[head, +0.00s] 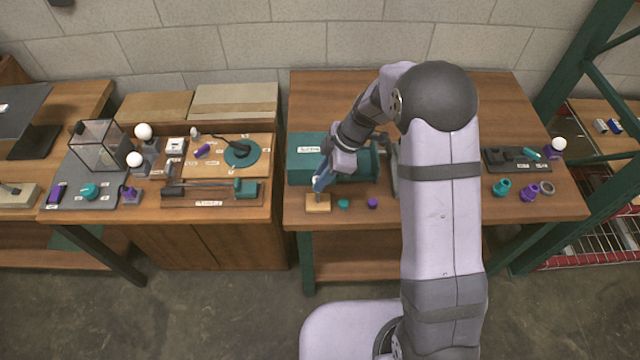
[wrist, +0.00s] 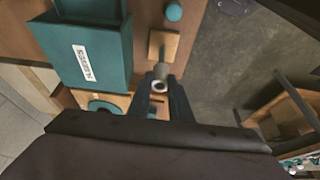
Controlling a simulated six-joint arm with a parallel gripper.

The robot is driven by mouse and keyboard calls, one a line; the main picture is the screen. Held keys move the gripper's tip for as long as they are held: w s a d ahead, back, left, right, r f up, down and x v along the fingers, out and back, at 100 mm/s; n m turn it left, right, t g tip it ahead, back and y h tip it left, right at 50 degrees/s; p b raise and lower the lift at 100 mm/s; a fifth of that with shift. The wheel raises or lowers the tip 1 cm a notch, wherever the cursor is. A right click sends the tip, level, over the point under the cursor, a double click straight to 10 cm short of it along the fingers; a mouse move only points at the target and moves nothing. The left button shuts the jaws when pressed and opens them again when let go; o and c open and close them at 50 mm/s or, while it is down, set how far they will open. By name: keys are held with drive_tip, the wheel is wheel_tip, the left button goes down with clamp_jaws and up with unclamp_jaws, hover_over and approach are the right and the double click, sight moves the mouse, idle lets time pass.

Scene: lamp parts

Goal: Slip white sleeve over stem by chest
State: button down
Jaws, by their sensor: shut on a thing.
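The white sleeve (wrist: 159,86) is a short pale tube with an open round end towards the camera in the wrist view. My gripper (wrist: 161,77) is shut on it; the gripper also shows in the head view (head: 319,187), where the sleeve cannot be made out. A small wooden block (head: 318,205) lies just below the gripper near the table's front edge, and shows in the wrist view (wrist: 172,44). A thin dark stem (wrist: 162,50) rises from it, in line with the sleeve. I cannot tell whether the sleeve is around the stem. The teal chest (head: 303,171) stands just behind.
A teal knob (head: 343,204) and a purple knob (head: 372,203) lie right of the block. The chest's labelled lid (wrist: 103,62) is close to the gripper. Several teal and purple parts and a dark tray (head: 510,165) are at the table's right end.

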drive_tip(key=shift+f, duration=0.1)
idle(0.5)
drive_tip(key=shift+f+b, duration=1.9)
drive_tip(key=shift+b, duration=0.5)
drive_tip(key=shift+f+b, duration=0.8)
drive_tip(key=shift+b, duration=0.15)
drive_tip(key=shift+f+b, duration=0.6)
drive_tip(key=shift+b, duration=0.6)
idle(1.4)
idle(1.0)
drive_tip(key=c, duration=1.5)
unclamp_jaws()
drive_tip(key=shift+c, duration=0.2)
